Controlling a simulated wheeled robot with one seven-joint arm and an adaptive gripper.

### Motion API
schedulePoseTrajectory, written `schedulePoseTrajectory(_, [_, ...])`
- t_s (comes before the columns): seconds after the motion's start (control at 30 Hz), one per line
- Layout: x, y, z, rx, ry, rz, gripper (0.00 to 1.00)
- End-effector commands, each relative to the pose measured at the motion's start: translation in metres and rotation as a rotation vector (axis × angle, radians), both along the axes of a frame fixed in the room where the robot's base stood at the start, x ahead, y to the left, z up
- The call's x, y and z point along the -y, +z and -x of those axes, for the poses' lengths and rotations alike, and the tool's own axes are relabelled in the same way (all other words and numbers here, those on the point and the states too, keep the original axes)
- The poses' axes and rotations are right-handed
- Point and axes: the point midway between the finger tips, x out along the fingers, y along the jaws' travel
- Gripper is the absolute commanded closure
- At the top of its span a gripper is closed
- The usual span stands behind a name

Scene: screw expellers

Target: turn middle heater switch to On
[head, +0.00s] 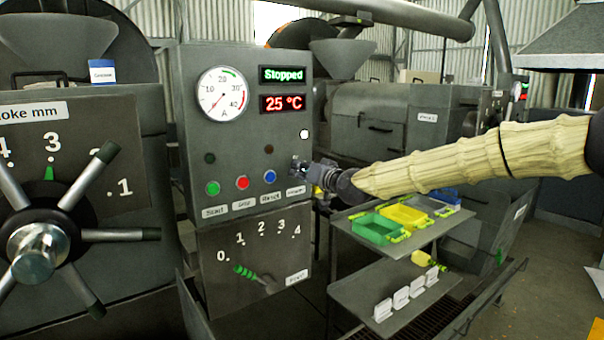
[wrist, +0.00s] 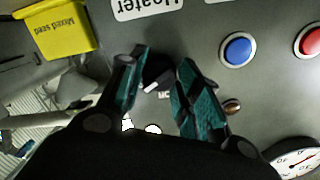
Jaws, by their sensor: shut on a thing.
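The control box (head: 250,110) in the middle of the head view has a "Stopped" display and a "25 °C" display. My gripper (head: 300,172) is at the right end of its button row, by the last label (head: 297,191). In the wrist view my gripper (wrist: 160,80) has its teal fingers on either side of the dark heater switch (wrist: 156,72), closed on it. The switch carries a white pointer mark. The "Heater" label (wrist: 147,8) appears upside down. Part of the "On" lettering shows beside the switch. The gripper hides the switch in the head view.
Green, red and blue buttons (head: 270,177) sit left of my gripper. A dial gauge (head: 221,93) is above them, and a lever (head: 258,278) is below. A cart shelf (head: 360,231) with green and yellow bins stands right, below my arm. A spoked handwheel (head: 40,250) is at left.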

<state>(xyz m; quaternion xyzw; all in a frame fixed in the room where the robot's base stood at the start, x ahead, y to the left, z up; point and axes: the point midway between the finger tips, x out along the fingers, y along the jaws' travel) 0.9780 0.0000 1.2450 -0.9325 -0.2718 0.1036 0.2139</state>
Motion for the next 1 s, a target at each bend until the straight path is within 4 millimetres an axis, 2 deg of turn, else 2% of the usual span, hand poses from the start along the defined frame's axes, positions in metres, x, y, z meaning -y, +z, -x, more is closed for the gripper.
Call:
schedulePoseTrajectory(0.23, [0.001, 0.0, 0.0, 0.0, -0.001, -0.001, 0.9])
schedulePoseTrajectory(0.27, [0.001, 0.0, 0.0, 0.0, -0.001, -0.001, 0.63])
schedulePoseTrajectory(0.37, [0.001, 0.0, 0.0, 0.0, -0.001, 0.0, 0.45])
schedulePoseTrajectory(0.77, [0.002, 0.001, 0.002, 0.001, 0.0, 0.001, 0.45])
schedulePoseTrajectory(1.0, [0.02, 0.004, 0.028, 0.002, -0.001, -0.001, 0.45])
